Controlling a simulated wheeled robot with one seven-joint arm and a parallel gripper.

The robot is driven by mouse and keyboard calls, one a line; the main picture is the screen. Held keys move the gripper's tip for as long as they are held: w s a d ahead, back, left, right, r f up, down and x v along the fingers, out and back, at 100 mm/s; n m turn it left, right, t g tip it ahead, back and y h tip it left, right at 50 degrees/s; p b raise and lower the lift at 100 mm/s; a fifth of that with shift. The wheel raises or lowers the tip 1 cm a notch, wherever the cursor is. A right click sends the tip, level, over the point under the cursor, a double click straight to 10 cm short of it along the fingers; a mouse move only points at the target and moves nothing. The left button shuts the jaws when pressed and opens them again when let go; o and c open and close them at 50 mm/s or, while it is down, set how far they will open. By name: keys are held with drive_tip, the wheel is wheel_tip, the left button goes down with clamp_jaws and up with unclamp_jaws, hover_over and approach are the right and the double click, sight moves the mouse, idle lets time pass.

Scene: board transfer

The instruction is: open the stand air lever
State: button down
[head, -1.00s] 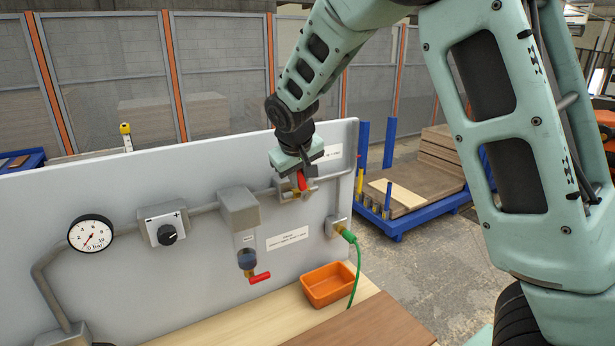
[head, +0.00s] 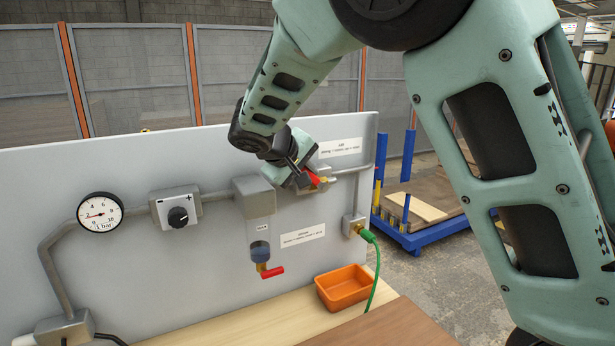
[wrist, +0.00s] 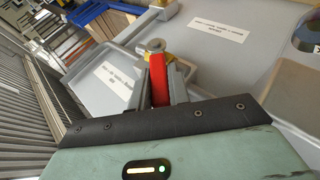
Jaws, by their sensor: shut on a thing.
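The red air lever (head: 314,178) sits on a brass valve in the pipe, near the right end of the grey panel. My gripper (head: 305,180) is at the lever from its left side. In the wrist view the red lever (wrist: 159,80) stands between the two fingers, which are shut on it. Its pivot nut (wrist: 154,45) shows just beyond the fingertips. The lever looks roughly in line with the pipe. My gripper and wrist hide part of the valve in the head view.
A round gauge (head: 100,213) and a black knob (head: 178,217) are on the panel's left. A filter bowl with a red drain lever (head: 272,272) hangs beside my gripper. An orange bin (head: 344,287) and a green hose (head: 373,275) are below right.

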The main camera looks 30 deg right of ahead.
drive_tip(key=c, duration=1.3)
unclamp_jaws()
drive_tip(key=b+v, duration=0.3)
drive_tip(key=v, duration=1.4)
drive_tip(key=shift+s+a+r+b, duration=0.1)
drive_tip(key=shift+a+r+b, duration=0.1)
drive_tip(key=shift+b, duration=0.2)
